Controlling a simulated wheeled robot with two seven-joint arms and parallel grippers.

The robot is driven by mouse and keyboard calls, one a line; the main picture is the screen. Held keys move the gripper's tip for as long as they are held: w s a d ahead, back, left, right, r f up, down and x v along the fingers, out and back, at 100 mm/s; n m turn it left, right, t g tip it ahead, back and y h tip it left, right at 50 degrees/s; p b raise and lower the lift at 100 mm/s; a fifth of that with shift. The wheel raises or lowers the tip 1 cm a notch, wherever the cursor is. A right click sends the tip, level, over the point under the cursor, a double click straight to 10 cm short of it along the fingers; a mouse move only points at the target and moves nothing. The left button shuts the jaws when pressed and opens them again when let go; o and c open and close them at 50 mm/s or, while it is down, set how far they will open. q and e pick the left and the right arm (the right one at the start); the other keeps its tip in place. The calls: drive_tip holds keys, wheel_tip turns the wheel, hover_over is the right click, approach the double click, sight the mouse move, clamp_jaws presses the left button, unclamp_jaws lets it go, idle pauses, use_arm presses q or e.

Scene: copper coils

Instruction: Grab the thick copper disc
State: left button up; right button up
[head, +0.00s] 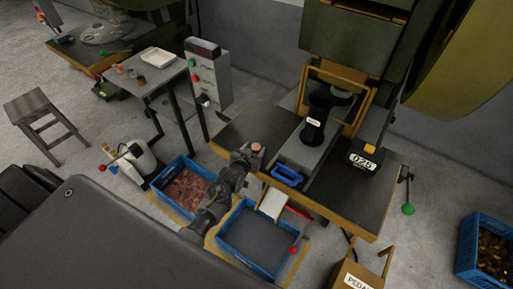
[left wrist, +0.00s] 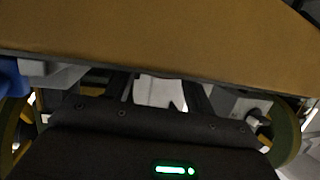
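My left gripper (head: 248,157) is at the front left edge of the press table, its arm coming up from below. A small pinkish copper disc (head: 257,147) shows at its fingertips. I cannot tell whether it is gripped or only beside them. In the left wrist view the two dark fingers of my left gripper (left wrist: 163,88) stand apart, and their tips are hidden behind a broad brown surface. No disc shows between them there. Small copper-coloured pieces (head: 119,68) lie on the small side table. My right gripper is not in view.
The press table (head: 350,200) holds a black cylinder (head: 316,115), a blue-handled item (head: 287,175) and a "025" box (head: 366,160). Below it are a blue crate of copper scrap (head: 187,186) and a blue crate with dark contents (head: 255,238). A stool (head: 38,108) stands left.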

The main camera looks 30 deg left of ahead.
use_arm(q)
drive_tip(key=c, duration=0.9)
drive_tip(key=shift+r, duration=0.15)
drive_tip(key=shift+r, duration=0.3)
wheel_tip(320, 180, up, 2)
drive_tip(key=shift+r+b, duration=0.1)
drive_tip(key=shift+b, duration=0.2)
drive_tip(key=s+r, duration=0.3)
drive_tip(key=s, duration=0.1)
drive_tip(key=s+r, duration=0.3)
drive_tip(key=s, duration=0.2)
drive_tip(key=s+a+r, duration=0.1)
drive_tip(key=s+r, duration=0.3)
drive_tip(key=s, duration=0.1)
drive_tip(key=shift+b, duration=0.4)
